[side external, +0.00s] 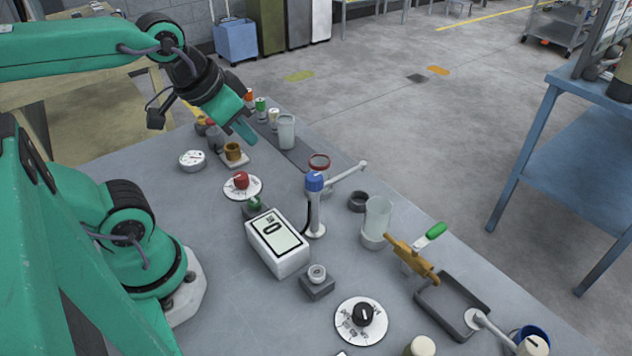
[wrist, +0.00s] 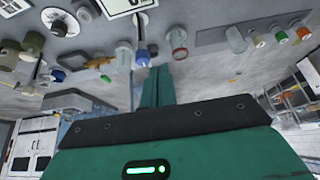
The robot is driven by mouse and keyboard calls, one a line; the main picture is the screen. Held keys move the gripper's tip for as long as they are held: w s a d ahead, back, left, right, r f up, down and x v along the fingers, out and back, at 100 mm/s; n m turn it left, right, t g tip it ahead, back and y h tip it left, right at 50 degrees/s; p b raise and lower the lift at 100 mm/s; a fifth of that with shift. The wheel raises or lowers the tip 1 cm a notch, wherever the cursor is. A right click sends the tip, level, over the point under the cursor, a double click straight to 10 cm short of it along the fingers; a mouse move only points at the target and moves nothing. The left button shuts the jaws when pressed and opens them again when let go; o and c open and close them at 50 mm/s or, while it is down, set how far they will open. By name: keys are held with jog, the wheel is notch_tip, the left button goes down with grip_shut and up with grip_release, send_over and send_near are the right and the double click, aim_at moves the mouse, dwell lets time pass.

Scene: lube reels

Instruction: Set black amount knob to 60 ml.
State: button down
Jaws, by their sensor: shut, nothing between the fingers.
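The black amount knob (side external: 362,315) sits on a round white dial plate (side external: 345,333) with printed marks, at the front of the bench. The marks are too small to read. The knob also shows in the wrist view (wrist: 58,27), at the upper left. My gripper (side external: 248,136) is raised over the far part of the bench, well away from the knob, with its green fingers together and empty. In the wrist view its fingers (wrist: 158,88) point up into the picture and touch nothing. A white display box (side external: 286,262) reads 0.
A red knob (side external: 241,180) on another white dial stands nearer my base. A blue-topped spout (side external: 314,183), a clear beaker (side external: 376,217), a brass lever with green handle (side external: 413,259) and a grey tray (side external: 436,302) crowd the bench's right side.

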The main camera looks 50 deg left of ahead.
jog(key=c, duration=1.5)
grip_release()
jog(key=o, duration=0.4)
jog(key=shift+w+d, duration=0.2)
jog(key=shift+o, duration=0.5)
jog(key=shift+w+d+f, duration=0.1)
jog(key=shift+w+d, duration=0.15)
jog(key=shift+d, duration=0.05)
jog(key=n+g, duration=0.6)
jog(key=n, duration=0.3)
send_over(364, 310)
jog(key=f, duration=1.5)
jog(key=shift+w+a+f, duration=0.1)
jog(key=shift+a+f, duration=0.05)
jog(key=shift+a, duration=0.1)
jog(key=shift+d+f, duration=0.2)
jog(key=shift+d, duration=0.05)
